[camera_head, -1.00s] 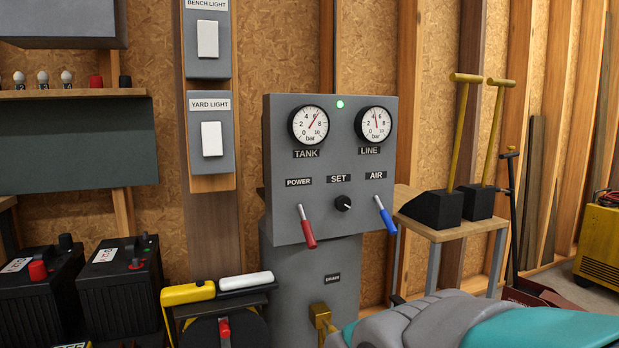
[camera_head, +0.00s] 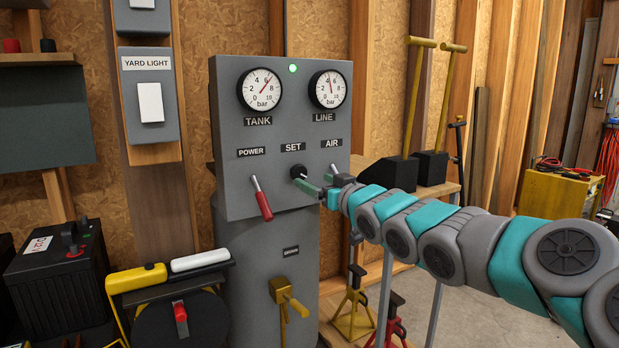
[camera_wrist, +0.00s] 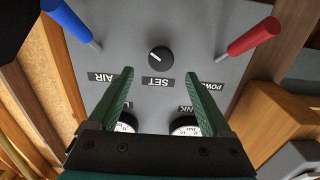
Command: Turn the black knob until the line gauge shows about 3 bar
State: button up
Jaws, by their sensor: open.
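The black knob (camera_head: 298,172) sits under the SET label on the grey panel (camera_head: 235,150). In the wrist view, which is upside down, the knob (camera_wrist: 160,58) has a white pointer mark and lies midway between my finger lines, beyond the tips. My gripper (camera_head: 314,185) is open and empty, its green fingertips close to the knob at its right in the head view. In the wrist view my gripper (camera_wrist: 159,82) has its fingers on both sides of the SET label. The line gauge (camera_head: 328,89) has its needle almost upright, between 4 and 6, nearer 4.
The red POWER lever (camera_head: 262,200) is left of the knob. The blue AIR lever (camera_wrist: 70,22) is on the other side, mostly hidden by my gripper in the head view. The tank gauge (camera_head: 260,90) reads a little above 6. A green lamp (camera_head: 293,68) is lit.

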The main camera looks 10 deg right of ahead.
aim_at(301, 175)
jog(key=shift+x, duration=3.15)
jog(key=shift+f, duration=0.1)
grip_shut()
jog(key=shift+p, duration=0.3)
jog(key=shift+n, duration=0.3)
jog(key=shift+d+n+p, duration=0.1)
jog(key=shift+n+p, duration=0.55)
jog(key=shift+n, duration=2.95)
